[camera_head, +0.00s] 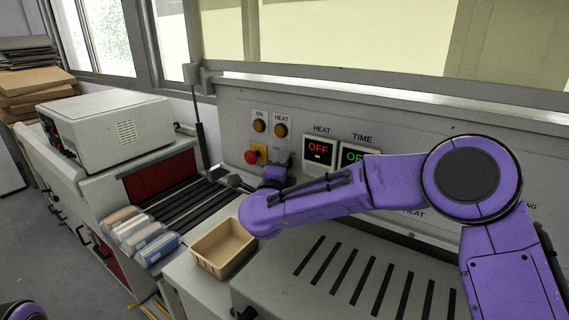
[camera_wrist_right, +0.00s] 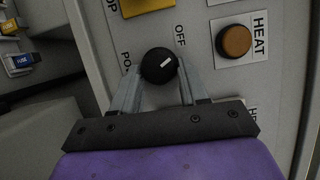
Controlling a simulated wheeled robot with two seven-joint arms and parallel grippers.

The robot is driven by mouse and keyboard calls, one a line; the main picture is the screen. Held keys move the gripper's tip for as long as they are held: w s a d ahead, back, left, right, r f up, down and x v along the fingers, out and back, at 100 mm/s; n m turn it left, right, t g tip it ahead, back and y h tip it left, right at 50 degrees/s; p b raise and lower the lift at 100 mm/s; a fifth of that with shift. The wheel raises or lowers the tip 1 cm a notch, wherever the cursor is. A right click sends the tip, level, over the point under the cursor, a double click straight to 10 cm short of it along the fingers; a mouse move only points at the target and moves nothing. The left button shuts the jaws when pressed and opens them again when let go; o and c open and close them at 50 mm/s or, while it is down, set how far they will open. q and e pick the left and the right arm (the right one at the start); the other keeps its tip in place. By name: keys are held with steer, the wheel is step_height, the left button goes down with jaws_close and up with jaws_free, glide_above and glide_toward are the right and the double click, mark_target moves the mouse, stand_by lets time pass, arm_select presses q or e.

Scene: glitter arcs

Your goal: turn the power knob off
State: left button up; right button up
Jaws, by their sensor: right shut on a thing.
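The power knob (camera_wrist_right: 157,63) is a round black knob with a short white mark, on the grey panel in the right wrist view. The mark slants toward the upper right of that picture. An OFF label (camera_wrist_right: 180,36) is printed beside the knob, and a partly covered label starting with "PO" lies to its left. My right gripper (camera_wrist_right: 159,72) is shut on the knob, one finger on each side. In the head view my right gripper (camera_head: 282,168) is at the panel below the orange buttons, and the knob is hidden there. My left gripper is not in view.
An orange HEAT button (camera_wrist_right: 235,41) is close to the right finger. A red button on a yellow base (camera_head: 256,154) is left of the gripper. A tan bin (camera_head: 224,248) stands below my forearm. The HEAT display (camera_head: 318,150) reads OFF.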

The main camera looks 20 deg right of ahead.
steer(key=shift+a+r+n, duration=0.1)
steer(key=shift+r+n, duration=0.15)
steer(key=shift+n, duration=0.05)
stand_by(0.4)
steer(key=o, duration=1)
steer(key=shift+w, duration=0.1)
steer(key=shift+o, duration=0.2)
steer(key=shift+a+f, duration=0.15)
steer(key=shift+a, duration=0.05)
steer(key=b+v, duration=0.4)
steer(key=v, duration=0.6)
steer(key=shift+s, duration=0.2)
